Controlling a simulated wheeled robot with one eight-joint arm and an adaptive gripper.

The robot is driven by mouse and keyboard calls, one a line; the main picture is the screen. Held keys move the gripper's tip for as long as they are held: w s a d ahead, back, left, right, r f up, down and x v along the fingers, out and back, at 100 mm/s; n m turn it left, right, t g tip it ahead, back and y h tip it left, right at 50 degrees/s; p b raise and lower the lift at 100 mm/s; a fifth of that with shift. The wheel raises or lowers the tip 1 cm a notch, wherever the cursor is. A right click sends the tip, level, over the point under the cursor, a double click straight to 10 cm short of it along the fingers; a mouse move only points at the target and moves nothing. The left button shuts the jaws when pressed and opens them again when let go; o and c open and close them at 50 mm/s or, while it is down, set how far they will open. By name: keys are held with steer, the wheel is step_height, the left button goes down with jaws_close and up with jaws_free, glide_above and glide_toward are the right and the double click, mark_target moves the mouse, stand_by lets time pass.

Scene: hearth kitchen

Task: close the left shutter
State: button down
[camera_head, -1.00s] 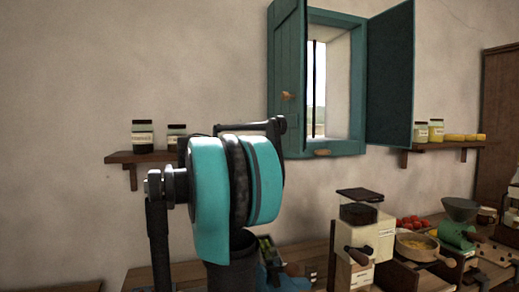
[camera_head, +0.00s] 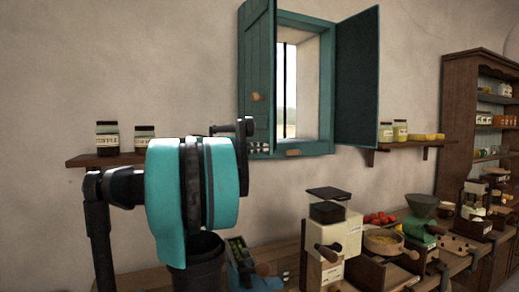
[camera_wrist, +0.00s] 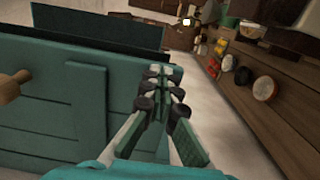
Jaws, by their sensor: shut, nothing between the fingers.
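The left shutter (camera_head: 257,62) is a teal plank panel with a round wooden knob (camera_head: 257,97). It stands open, swung out from the left side of the window (camera_head: 305,85). In the wrist view the teal panel (camera_wrist: 90,110) fills the left side, with the knob (camera_wrist: 12,86) at the far left. My gripper (camera_wrist: 160,78) is shut and empty, beside the panel's edge in that view. I cannot tell whether it touches the panel. In the head view, my arm hides most of my gripper; small pale and dark parts show by the shutter's lower edge.
The right shutter (camera_head: 357,80) also stands open. Shelves with jars (camera_head: 107,138) flank the window. Below is a counter with a grinder (camera_head: 328,235), a bowl (camera_head: 383,241) and a green mill (camera_head: 420,232). A tall wooden cabinet (camera_head: 460,110) stands at the right.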

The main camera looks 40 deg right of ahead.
steer(key=s+d+n+t, duration=0.2)
steer(key=d+n+t, duration=0.7)
steer(key=d, duration=1.4)
steer(key=w+d+n+t+y, duration=0.3)
steer(key=w+d+t, duration=0.6)
steer(key=w+d, duration=0.4)
steer(key=shift+w+n+y, duration=0.3)
steer(key=shift+w+y, duration=0.1)
steer(key=shift+w+a, duration=0.1)
